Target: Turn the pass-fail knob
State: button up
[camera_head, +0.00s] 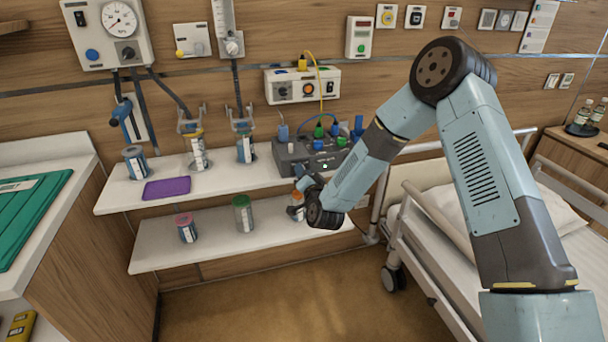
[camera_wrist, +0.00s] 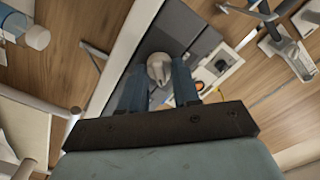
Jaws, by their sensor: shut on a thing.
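The dark grey box (camera_head: 300,150) with the knobs stands on the upper shelf in the head view, with green and blue parts on its top. My gripper (camera_head: 301,178) is at its front face, low down. In the wrist view my gripper (camera_wrist: 160,82) has its two blue fingers on either side of a rounded light grey knob (camera_wrist: 158,66), shut on it. The knob sits on the grey face of the box (camera_wrist: 178,30). In the head view my wrist and fingers hide the knob. Its pointing direction and any pass-fail marking cannot be made out.
The upper shelf (camera_head: 120,197) also holds a purple pad (camera_head: 166,188) and several jars. The lower shelf (camera_head: 200,250) holds a pink-lidded jar (camera_head: 185,227) and a green-lidded jar (camera_head: 242,213). A bed (camera_head: 450,215) stands at the right.

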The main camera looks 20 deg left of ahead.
jog(key=shift+w+d+f, duration=0.1)
jog(key=shift+d, duration=0.05)
jog(key=o, duration=0.8)
jog(key=shift+c, duration=0.2)
jog(key=shift+o, duration=1.3)
jog(key=v, duration=1.3)
jog(key=shift+s, duration=0.4)
jog(key=shift+d, duration=0.1)
